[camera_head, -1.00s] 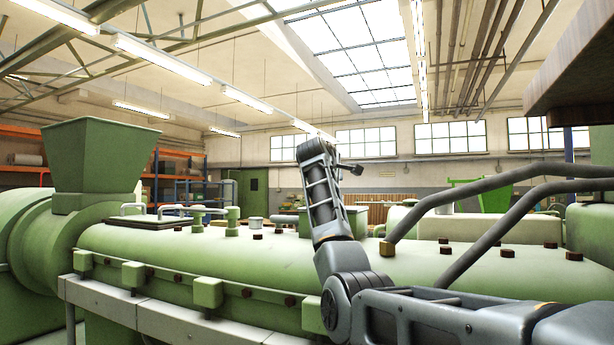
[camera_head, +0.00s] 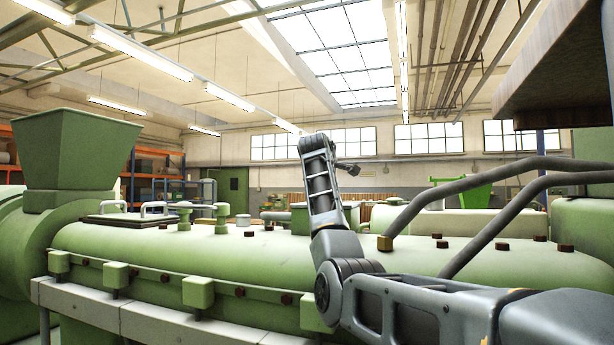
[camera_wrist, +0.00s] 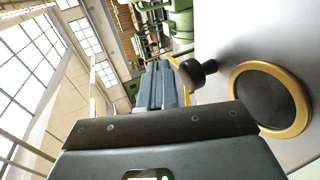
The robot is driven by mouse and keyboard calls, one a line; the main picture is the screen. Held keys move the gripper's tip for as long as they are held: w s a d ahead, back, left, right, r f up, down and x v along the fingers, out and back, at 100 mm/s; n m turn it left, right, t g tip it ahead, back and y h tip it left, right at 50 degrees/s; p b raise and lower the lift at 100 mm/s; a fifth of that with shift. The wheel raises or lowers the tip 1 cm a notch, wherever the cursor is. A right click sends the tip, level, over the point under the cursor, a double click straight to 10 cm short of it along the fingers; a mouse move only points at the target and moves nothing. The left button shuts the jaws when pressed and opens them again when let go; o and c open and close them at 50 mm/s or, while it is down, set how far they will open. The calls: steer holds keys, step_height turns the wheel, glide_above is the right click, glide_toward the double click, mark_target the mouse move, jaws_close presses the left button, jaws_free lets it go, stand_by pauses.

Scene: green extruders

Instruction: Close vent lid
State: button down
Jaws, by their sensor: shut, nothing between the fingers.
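A dark flat plate (camera_head: 112,221) with pale bar handles lies on top of the green extruder barrel, left of my arm in the head view. I cannot tell for certain whether it is the vent lid. My gripper (camera_wrist: 162,72) shows in the wrist view, its two blue-grey fingers together and empty. A black knob (camera_wrist: 197,73) shows right beside the fingers; I cannot tell what it belongs to. In the head view my arm rises in front of the barrel and hides part of its top.
The green barrel (camera_head: 150,245) carries several bolts and side blocks. A green hopper (camera_head: 75,150) stands at the left. Grey bent pipes (camera_head: 480,190) run at the right. A brown overhang (camera_head: 555,85) is at upper right. The space above the barrel, left of my arm, is clear.

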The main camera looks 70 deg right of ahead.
steer(key=shift+r+p, duration=0.5)
steer(key=shift+r, duration=0.05)
step_height(320, 180, up, 13)
steer(key=shift+s, duration=0.3)
steer(key=shift+a, duration=0.1)
steer(key=shift+a+f, duration=0.1)
